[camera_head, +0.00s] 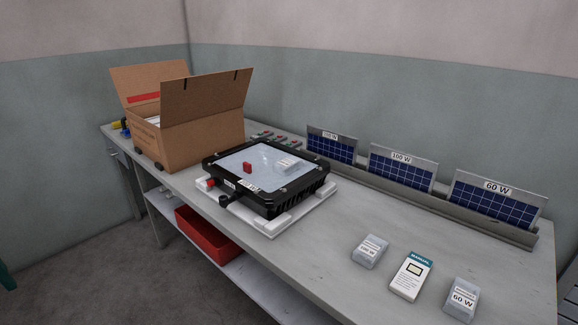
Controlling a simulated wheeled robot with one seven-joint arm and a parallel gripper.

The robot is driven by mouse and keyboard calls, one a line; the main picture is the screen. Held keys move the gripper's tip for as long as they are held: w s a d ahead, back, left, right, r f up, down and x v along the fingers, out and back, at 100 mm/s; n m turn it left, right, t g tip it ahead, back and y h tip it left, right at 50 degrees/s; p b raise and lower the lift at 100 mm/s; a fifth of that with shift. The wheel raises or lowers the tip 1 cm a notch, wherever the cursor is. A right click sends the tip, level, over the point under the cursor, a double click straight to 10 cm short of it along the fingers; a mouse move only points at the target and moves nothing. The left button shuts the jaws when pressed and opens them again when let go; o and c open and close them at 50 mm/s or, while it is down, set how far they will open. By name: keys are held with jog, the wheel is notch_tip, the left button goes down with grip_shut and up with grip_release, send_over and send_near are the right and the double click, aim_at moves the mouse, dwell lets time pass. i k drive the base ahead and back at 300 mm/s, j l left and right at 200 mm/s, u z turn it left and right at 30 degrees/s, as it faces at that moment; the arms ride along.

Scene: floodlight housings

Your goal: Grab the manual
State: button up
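The manual (411,276) is a small white booklet with a teal band at its top reading "MANUAL". It lies flat on the grey workbench (340,252), near the front right. My gripper is not in view.
A black floodlight housing (267,178) rests on white foam to the left. An open cardboard box (182,128) stands behind it. Solar panels (402,168) stand in a rail along the wall.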

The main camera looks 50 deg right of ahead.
aim_at(407, 283)
jog(key=k+l, duration=0.2)
jog(key=k, duration=0.25)
jog(key=k+l, duration=0.2)
jog(key=k, duration=0.25)
jog(key=k+l, duration=0.15)
jog(key=k, duration=0.3)
